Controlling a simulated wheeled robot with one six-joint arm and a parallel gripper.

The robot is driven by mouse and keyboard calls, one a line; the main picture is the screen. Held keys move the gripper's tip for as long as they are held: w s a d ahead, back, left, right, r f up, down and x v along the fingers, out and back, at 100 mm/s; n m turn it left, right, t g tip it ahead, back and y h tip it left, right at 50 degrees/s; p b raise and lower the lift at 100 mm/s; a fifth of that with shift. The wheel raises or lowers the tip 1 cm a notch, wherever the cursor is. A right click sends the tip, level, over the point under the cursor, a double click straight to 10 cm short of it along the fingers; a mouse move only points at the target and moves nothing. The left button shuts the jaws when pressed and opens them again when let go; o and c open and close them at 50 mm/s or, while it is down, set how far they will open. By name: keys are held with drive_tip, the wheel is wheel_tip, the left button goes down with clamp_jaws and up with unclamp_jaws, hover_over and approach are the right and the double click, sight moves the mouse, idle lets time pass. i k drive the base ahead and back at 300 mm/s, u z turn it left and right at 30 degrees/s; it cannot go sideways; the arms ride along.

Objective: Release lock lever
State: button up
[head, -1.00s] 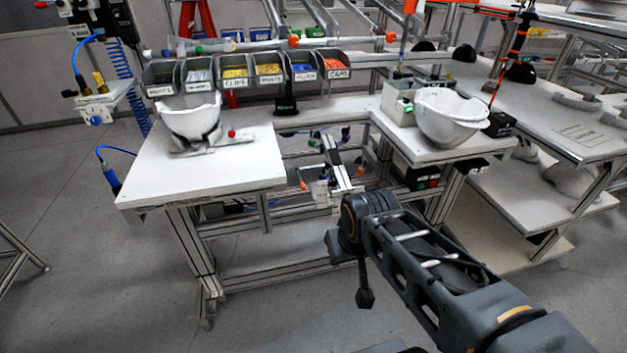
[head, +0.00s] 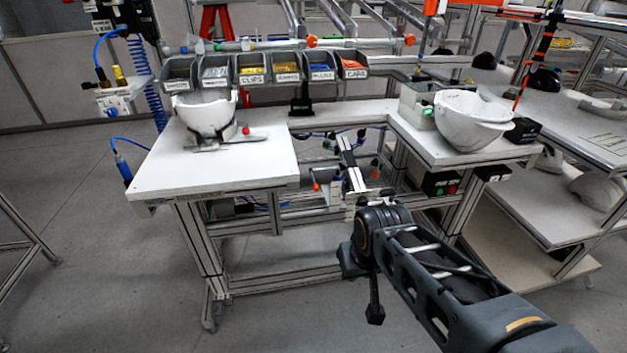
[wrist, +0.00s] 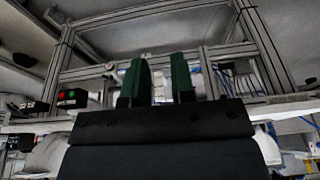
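A red ball knob (head: 245,130), which looks like the end of the lock lever, sits at the right side of a grey fixture (head: 222,144) on the left white bench. A white helmet shell (head: 203,117) rests on that fixture. The lever's arm is too small to make out. My gripper is well in front of the bench, to the right of and far from the knob. In the wrist view my gripper (wrist: 160,80) shows two green fingers standing apart with nothing between them. The knob cannot be made out in the wrist view.
A second white shell (head: 473,120) stands on the right bench beside a grey box (head: 417,105). Labelled bins (head: 254,68) line the back of the left bench (head: 215,173). A blue hose tool (head: 124,168) hangs at its left edge. Floor in front is clear.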

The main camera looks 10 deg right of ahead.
sight(315, 187)
drive_tip(key=u, duration=0.55)
drive_tip(key=k, duration=0.65)
drive_tip(key=u, duration=0.6)
drive_tip(key=i, duration=1.15)
drive_tip(key=z, duration=0.9)
